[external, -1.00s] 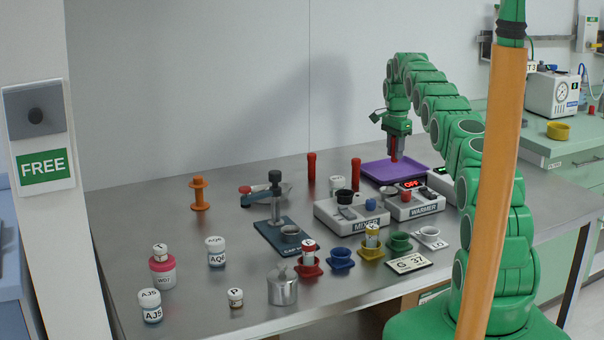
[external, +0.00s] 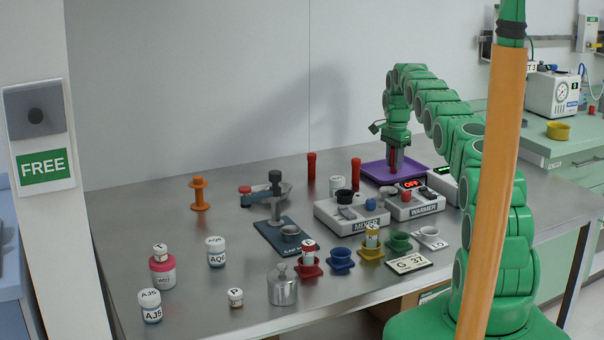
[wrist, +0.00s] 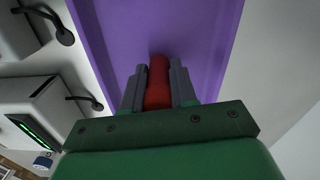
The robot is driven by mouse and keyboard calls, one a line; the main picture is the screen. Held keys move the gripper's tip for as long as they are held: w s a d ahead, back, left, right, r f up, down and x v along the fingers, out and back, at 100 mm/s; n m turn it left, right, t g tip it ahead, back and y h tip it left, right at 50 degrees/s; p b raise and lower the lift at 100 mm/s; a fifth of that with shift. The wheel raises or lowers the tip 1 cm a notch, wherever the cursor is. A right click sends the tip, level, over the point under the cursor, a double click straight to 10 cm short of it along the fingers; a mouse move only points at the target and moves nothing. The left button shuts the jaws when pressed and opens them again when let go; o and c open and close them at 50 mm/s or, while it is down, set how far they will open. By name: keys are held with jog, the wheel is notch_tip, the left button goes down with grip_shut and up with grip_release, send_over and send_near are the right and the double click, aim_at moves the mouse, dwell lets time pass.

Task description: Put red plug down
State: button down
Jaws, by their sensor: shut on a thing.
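My gripper (external: 393,161) is shut on a red plug, which hangs upright between the fingers over the purple tray. In the wrist view the red plug (wrist: 158,82) sits between the two grey fingers, with the purple tray (wrist: 205,50) behind it. The purple tray also shows in the external view (external: 374,171), at the back right of the bench. The plug's lower end is at or just above the tray floor; I cannot tell whether it touches. Two similar red plugs stand upright on the bench, one at the back (external: 311,166) and one left of the tray (external: 356,173).
The warmer (external: 424,210), its display reading OFF, and the mixer (external: 345,219) stand in front of the tray. Coloured cups, jars and an orange spool (external: 199,193) are spread over the metal bench. The tray floor around the plug looks clear.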

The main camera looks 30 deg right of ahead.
jog(key=c, duration=0.9)
grip_release()
jog(key=shift+f, duration=0.1)
jog(key=shift+r, duration=0.2)
